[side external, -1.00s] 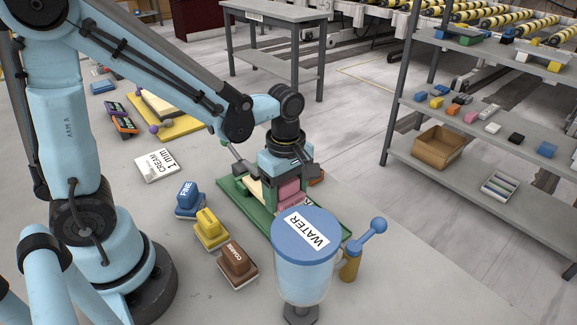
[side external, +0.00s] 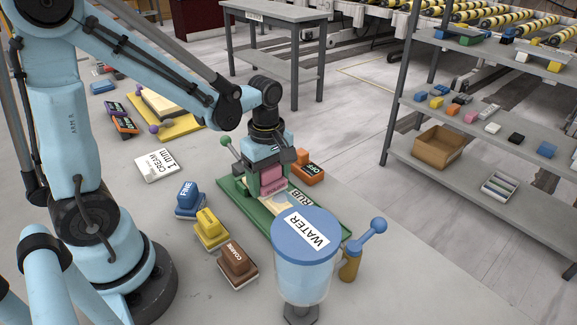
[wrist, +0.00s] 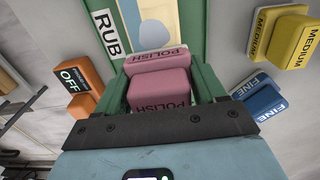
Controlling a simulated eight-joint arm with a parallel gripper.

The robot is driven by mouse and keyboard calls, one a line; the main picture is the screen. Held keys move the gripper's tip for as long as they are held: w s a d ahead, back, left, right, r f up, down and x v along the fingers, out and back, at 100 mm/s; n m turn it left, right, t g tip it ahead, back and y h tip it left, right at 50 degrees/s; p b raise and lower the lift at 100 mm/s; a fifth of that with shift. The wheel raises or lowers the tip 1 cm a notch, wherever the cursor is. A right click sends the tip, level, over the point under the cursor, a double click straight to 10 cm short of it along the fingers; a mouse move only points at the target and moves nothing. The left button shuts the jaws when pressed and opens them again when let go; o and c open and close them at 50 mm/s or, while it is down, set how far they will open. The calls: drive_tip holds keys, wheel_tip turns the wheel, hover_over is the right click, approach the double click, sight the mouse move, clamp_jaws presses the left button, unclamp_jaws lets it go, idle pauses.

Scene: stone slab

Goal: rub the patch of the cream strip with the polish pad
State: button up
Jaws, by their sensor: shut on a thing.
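My gripper (side external: 268,170) is shut on the pink polish pad (side external: 273,182), which is marked POLISH. It holds the pad over the green tray (side external: 232,190), toward the tray's far end. The pad also shows in the wrist view (wrist: 160,88), low at the tray. I cannot tell whether its underside touches the strip. The cream strip (side external: 280,204) lies in the tray, partly hidden by the pad and the water container.
A WATER container (side external: 305,270) with a blue lid stands in front. FINE (side external: 188,202), yellow (side external: 210,232) and COARSE (side external: 237,265) blocks lie left of the tray. An orange OFF block (side external: 308,173) sits on its right. A RUB label (side external: 300,197) marks the tray.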

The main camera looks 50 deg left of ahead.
sight(288, 206)
drive_tip(key=d, duration=0.3)
drive_tip(key=shift+r, duration=0.25)
drive_tip(key=shift+d+f, duration=0.25)
drive_tip(key=shift+d, duration=0.4)
drive_tip(key=shift+d+r, duration=0.2)
drive_tip(key=shift+d, duration=0.95)
drive_tip(key=shift+a+f, duration=0.2)
drive_tip(key=shift+a, duration=1.35)
drive_tip(key=shift+a+f, duration=0.15)
drive_tip(key=shift+a, duration=1.4)
drive_tip(key=shift+a+r, duration=0.15)
drive_tip(key=shift+r, duration=0.15)
drive_tip(key=shift+d+f, duration=0.15)
drive_tip(key=shift+d, duration=3.5)
wheel_tip(288, 206, up, 8)
drive_tip(key=shift+r, duration=0.2)
